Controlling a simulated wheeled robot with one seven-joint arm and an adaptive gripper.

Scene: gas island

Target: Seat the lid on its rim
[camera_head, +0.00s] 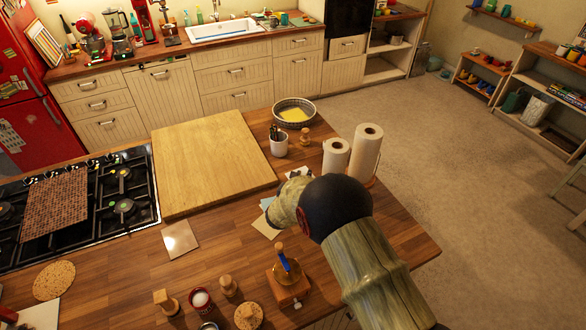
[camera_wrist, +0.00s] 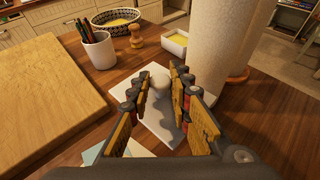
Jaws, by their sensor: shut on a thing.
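The lid (camera_wrist: 150,118) is a white slab with a round pale knob on top in the wrist view. My gripper (camera_wrist: 160,84) has its two fingers on either side of the knob and is shut on it. Whether the slab touches the table cannot be told. The white rectangular dish (camera_wrist: 174,48), with something yellow inside, stands open just beyond the lid, apart from it; its rim faces up.
Paper towel rolls (camera_head: 366,152) stand close right of the dish. A big cutting board (camera_head: 205,160) lies left. Flat cards (camera_head: 266,226) lie nearby.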

